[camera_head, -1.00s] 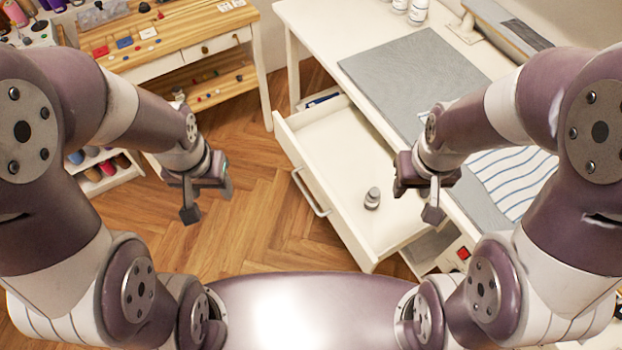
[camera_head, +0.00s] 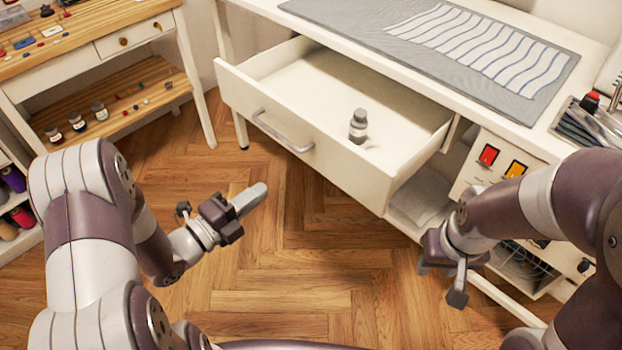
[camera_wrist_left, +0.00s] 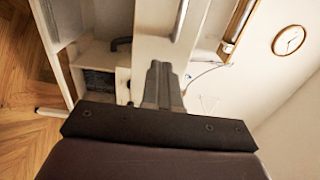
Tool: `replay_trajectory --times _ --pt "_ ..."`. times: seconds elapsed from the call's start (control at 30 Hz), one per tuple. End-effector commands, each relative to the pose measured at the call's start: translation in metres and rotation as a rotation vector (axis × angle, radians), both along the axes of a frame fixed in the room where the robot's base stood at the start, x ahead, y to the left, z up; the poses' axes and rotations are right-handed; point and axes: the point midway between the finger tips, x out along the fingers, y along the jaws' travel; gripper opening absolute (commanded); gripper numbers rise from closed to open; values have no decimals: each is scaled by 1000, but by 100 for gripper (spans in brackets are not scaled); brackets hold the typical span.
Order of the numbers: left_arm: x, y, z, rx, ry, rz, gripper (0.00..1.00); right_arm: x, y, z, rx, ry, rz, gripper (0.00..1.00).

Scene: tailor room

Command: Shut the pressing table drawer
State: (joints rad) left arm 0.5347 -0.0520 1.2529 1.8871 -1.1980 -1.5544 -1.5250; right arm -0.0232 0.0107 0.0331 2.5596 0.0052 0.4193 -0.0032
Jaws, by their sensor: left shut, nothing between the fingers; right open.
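The white pressing table drawer (camera_head: 330,155) stands pulled out from under the white pressing table (camera_head: 545,135) in the head view. Its front carries a grey bar handle (camera_head: 282,133). A small grey-capped bottle (camera_head: 358,128) stands upright inside it. My left gripper (camera_head: 255,195) is shut and empty, in front of the drawer and apart from it, pointing to the right and up. Its closed fingers also show in the left wrist view (camera_wrist_left: 162,85), with white furniture beyond. My right gripper (camera_head: 447,280) is open and empty, near the right end of the drawer, before the table's lower compartments.
A wooden workbench (camera_head: 85,30) with a lower shelf stands at the left. A grey mat (camera_head: 300,8) and striped cloth (camera_head: 480,45) lie on the pressing table. Red and orange switches (camera_head: 488,155) sit right of the drawer. Wooden floor (camera_head: 300,250) is free in front.

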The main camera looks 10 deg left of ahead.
Motion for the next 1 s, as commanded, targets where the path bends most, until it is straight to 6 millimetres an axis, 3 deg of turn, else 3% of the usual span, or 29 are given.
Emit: replay_trajectory --times 0.53,0.73,1.0 --pt "86 -69 1 -1 2 -4 0 0 0 -12 0 1 0 43" --pt "101 -80 2 -3 3 0 0 0 0 -14 0 1 0 43" --pt "103 -81 2 -3 5 1 0 0 0 -14 0 1 0 43"
